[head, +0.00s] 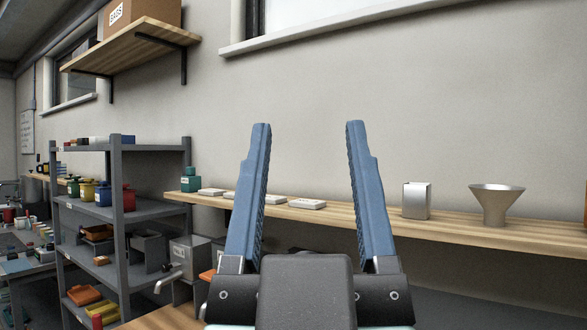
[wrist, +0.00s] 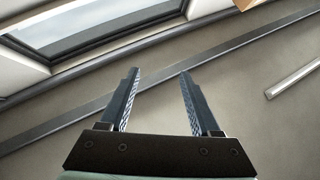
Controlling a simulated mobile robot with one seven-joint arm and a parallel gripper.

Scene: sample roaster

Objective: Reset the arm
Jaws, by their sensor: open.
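My gripper (head: 308,130) is in the middle of the head view, raised in front of the plain wall. Its two blue fingers point up and stand wide apart, with nothing between them. In the wrist view my gripper (wrist: 158,75) also shows open and empty, with the wall and a window behind it. It touches nothing that I can see.
A wooden wall shelf (head: 540,236) runs behind my gripper, bearing a metal funnel (head: 497,205), a silver canister (head: 416,201) and several white trays. A grey rack (head: 118,175) with containers stands at left. A higher shelf (head: 140,45) holds a cardboard box (head: 150,12).

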